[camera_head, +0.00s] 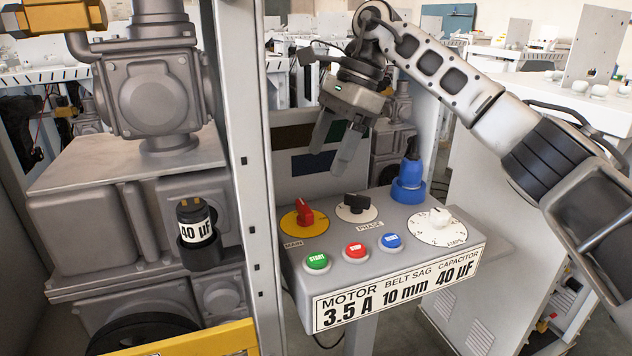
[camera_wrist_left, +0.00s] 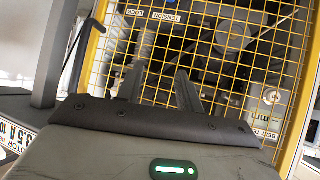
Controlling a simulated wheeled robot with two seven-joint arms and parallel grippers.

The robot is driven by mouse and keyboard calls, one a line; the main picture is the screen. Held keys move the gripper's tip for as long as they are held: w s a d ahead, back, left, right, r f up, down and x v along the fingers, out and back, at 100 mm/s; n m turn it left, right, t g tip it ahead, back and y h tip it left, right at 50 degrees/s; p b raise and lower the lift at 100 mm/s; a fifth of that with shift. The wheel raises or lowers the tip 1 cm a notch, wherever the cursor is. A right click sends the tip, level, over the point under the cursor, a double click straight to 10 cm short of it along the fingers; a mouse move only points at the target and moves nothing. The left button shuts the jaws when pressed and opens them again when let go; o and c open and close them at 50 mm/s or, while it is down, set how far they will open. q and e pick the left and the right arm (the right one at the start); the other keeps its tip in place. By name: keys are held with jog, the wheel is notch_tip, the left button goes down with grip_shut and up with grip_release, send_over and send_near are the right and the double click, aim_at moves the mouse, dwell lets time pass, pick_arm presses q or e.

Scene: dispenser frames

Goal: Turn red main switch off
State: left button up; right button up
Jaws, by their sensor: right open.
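The red main switch (camera_head: 305,216) is a knob on a round yellow plate (camera_head: 287,223) at the back left of the grey control box (camera_head: 390,270). A label "MAIN" is beside it. Its grip stands slightly tilted; I cannot tell its exact setting. My right gripper (camera_head: 335,148) comes in from the upper right and hangs above the back of the box, fingers down, open and empty, apart from the switch. My left gripper (camera_wrist_left: 160,90) shows only in the left wrist view, its fingers apart in front of a yellow mesh guard.
A black phase knob (camera_head: 354,204), green start button (camera_head: 317,260), red button (camera_head: 355,251), blue button (camera_head: 391,241), white dial (camera_head: 437,226) and blue plug (camera_head: 409,180) share the box top. A grey post (camera_head: 245,150) stands close left of it. The yellow mesh guard (camera_wrist_left: 225,60) faces my left gripper.

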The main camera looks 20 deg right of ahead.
jog(key=v, duration=0.6)
jog(key=shift+r+p, duration=0.3)
jog(key=shift+p, duration=0.05)
jog(key=shift+d+f, duration=0.1)
